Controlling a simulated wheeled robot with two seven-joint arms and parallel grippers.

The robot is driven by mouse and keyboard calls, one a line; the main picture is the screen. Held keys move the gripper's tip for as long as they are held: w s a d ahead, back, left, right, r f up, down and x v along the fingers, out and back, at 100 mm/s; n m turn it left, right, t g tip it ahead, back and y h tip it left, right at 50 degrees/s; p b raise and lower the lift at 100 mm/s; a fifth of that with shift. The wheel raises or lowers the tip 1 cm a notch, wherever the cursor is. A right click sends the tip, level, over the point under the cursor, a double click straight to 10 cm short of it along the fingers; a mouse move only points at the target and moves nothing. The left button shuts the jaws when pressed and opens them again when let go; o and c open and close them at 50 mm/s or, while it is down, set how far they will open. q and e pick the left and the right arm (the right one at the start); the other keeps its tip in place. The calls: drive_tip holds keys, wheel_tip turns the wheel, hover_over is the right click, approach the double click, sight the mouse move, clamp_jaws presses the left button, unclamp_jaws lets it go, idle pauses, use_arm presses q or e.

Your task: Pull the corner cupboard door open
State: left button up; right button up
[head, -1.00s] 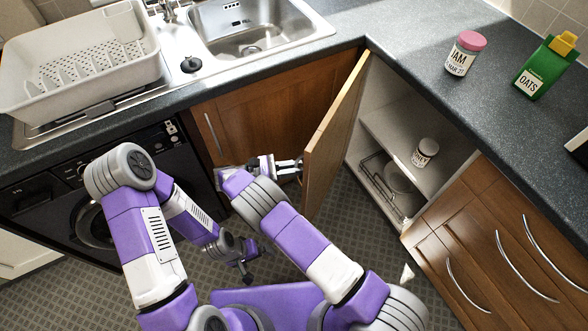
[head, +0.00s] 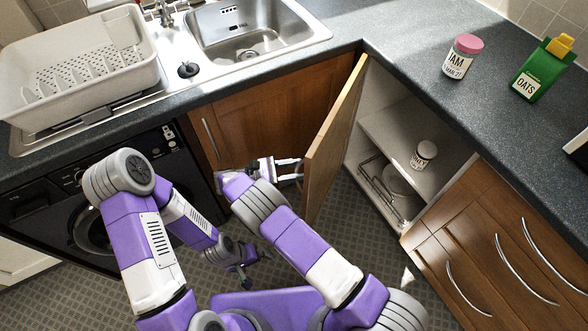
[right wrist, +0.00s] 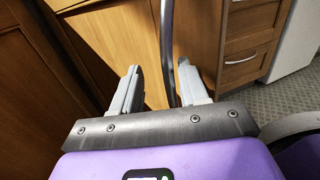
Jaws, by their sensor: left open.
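The corner cupboard door (head: 332,140) stands ajar, swung out from the unit, with shelves showing to its right. My right gripper (head: 289,169) is at the left side of the door in the head view. In the right wrist view its two fingers (right wrist: 160,92) are apart, with the upright metal bar handle (right wrist: 167,45) between them, nearer the right finger. The handle is hidden or too small to make out in the head view. My left gripper (head: 256,269) is open and empty, low over the floor, away from the door.
Inside the cupboard are a labelled jar (head: 424,154) and a wire rack (head: 385,190) with dishes. A jam jar (head: 463,58) and an oats carton (head: 541,70) stand on the worktop. Drawers (head: 500,240) flank the opening at right. A black washing machine (head: 60,200) is at left.

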drive_tip(key=a, duration=0.7)
drive_tip(key=shift+s+a, duration=0.3)
drive_tip(key=shift+s, duration=0.05)
